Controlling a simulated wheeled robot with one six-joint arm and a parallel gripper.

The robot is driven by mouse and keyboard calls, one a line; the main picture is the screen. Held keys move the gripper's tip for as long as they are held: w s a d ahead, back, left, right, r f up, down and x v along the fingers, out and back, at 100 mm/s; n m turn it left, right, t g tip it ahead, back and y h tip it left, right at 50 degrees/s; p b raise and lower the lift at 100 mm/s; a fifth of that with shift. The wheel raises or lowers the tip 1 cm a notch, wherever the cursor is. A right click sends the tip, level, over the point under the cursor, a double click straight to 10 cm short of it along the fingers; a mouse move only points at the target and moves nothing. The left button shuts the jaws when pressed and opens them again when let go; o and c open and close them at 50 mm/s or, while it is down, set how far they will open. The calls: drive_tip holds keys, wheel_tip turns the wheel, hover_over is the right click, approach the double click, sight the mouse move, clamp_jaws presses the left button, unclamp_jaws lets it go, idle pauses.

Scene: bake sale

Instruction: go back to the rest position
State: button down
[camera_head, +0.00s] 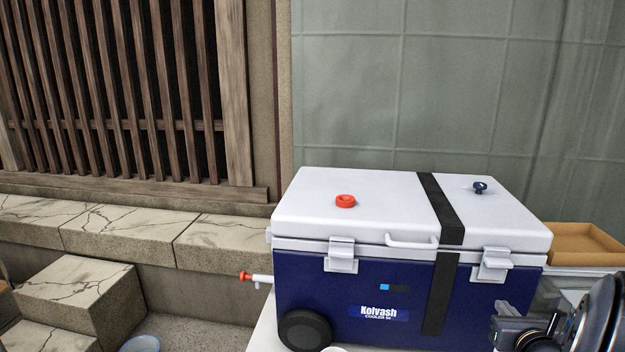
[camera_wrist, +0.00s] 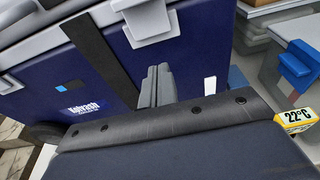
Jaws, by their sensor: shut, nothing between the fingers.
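My gripper shows in the wrist view (camera_wrist: 157,86) as two grey fingers pressed together, with nothing between them. They are in front of the navy side of a cooler (camera_wrist: 205,68), close to its black strap. I cannot tell whether they touch it. In the head view the cooler (camera_head: 300,285) stands with its white lid closed and a black strap around it. Part of my arm shows at the lower right of the head view; the fingertips cannot be made out there.
A red-tipped spigot (camera_head: 258,279) sticks out left. A brown tray (camera_head: 585,243) is behind right.

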drive_tip(key=f+t+b, duration=0.2)
drive_tip(key=b, duration=0.3)
drive_tip(key=shift+w+b, duration=0.2)
drive_tip(key=shift+b, duration=0.15)
drive_tip(key=shift+r+h, duration=0.1)
drive_tip(key=shift+h, duration=0.2)
